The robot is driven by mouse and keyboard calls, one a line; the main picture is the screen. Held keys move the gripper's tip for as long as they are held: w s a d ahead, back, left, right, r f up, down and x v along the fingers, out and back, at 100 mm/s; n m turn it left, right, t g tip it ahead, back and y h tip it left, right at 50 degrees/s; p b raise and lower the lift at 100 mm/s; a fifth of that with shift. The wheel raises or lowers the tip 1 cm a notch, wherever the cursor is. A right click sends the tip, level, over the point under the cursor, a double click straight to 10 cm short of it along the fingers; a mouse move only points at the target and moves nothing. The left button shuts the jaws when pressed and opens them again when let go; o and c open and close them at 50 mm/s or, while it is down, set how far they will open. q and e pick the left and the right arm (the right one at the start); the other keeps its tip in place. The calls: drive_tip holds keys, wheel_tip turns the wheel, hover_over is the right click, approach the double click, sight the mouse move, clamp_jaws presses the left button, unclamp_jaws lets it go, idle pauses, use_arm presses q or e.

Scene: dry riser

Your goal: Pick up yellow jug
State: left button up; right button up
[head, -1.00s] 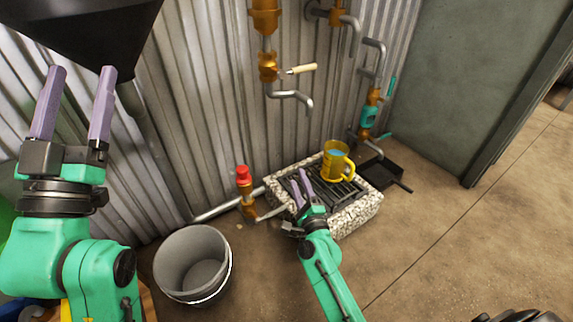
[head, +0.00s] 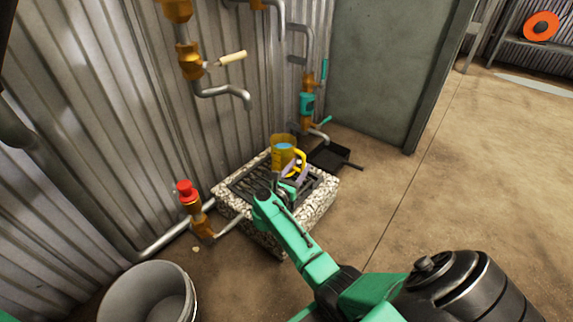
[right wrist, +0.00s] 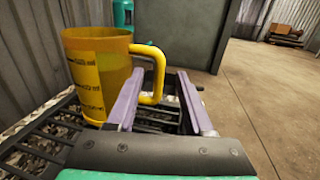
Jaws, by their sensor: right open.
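The yellow jug (head: 281,152) stands upright on the dark grate (head: 243,187) of a speckled stone block (head: 312,208), with something blue inside it. In the right wrist view the see-through jug (right wrist: 95,68) has dark markings, and its handle (right wrist: 157,75) points right. My right gripper (head: 297,168) is at the jug's handle side. The right wrist view shows its purple fingers (right wrist: 157,90) open, with the handle between them or just beyond; contact cannot be told. My left gripper is out of view.
A grey bucket (head: 150,294) stands at the lower left. A red-topped valve (head: 186,192) and pipe are left of the block. Taps and pipes (head: 215,80) run along the corrugated wall. A black pan (head: 335,157) lies behind the block. Floor at right is clear.

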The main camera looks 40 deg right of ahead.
drive_tip(key=x, duration=0.2)
drive_tip(key=shift+w+d+f+b, duration=0.25)
drive_tip(key=shift+d+b, duration=0.05)
drive_tip(key=shift+b, duration=0.05)
drive_tip(key=shift+r, duration=0.15)
clamp_jaws()
idle(0.4)
drive_tip(key=shift+r, duration=0.1)
idle(0.4)
